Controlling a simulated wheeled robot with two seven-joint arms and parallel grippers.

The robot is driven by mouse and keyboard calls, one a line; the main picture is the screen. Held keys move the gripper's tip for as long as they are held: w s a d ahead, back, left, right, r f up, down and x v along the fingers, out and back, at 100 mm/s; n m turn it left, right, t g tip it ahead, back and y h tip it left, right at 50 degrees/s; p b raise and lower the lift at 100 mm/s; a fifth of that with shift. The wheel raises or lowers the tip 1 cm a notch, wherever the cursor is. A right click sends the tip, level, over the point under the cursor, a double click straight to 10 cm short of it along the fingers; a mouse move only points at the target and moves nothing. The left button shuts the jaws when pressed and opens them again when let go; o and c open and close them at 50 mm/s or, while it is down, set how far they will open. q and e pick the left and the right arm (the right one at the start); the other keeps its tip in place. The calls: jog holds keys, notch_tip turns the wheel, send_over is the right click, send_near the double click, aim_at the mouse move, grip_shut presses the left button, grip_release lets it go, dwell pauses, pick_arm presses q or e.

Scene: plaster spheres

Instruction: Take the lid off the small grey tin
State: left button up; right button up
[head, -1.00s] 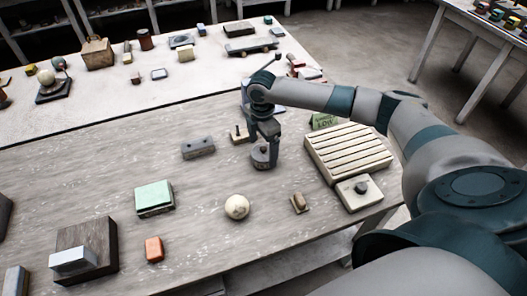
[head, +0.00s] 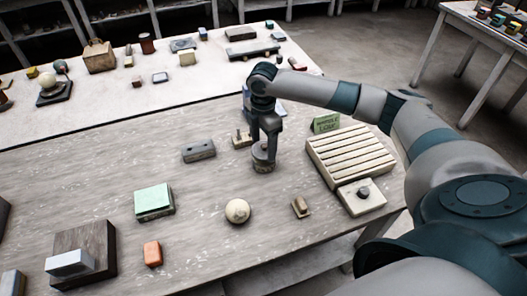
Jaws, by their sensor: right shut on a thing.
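The small grey tin (head: 263,166) stands on the near wooden table, in the middle of the head view. It is short and round. My right gripper (head: 264,146) points down at its top from above. The gripper is shut on the tin's lid, and its fingers hide most of the lid. I cannot make out a gap between the lid and the tin. My left gripper is not in view.
A slatted cream block (head: 349,155) and a pale block with a dark knob (head: 362,196) lie right of the tin. A grey block (head: 199,150) lies left. A pale ball (head: 237,211) and a small wooden piece (head: 301,207) lie nearer. Bare tabletop surrounds the ball.

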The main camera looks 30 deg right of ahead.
pick_arm(q)
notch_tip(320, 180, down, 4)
jog(key=b, duration=0.3)
pick_arm(e)
jog(key=s+d+r, duration=0.3)
jog(key=s+r, duration=0.5)
jog(key=s, duration=0.3)
jog(key=shift+s, duration=0.2)
jog(key=shift+a+f, duration=0.1)
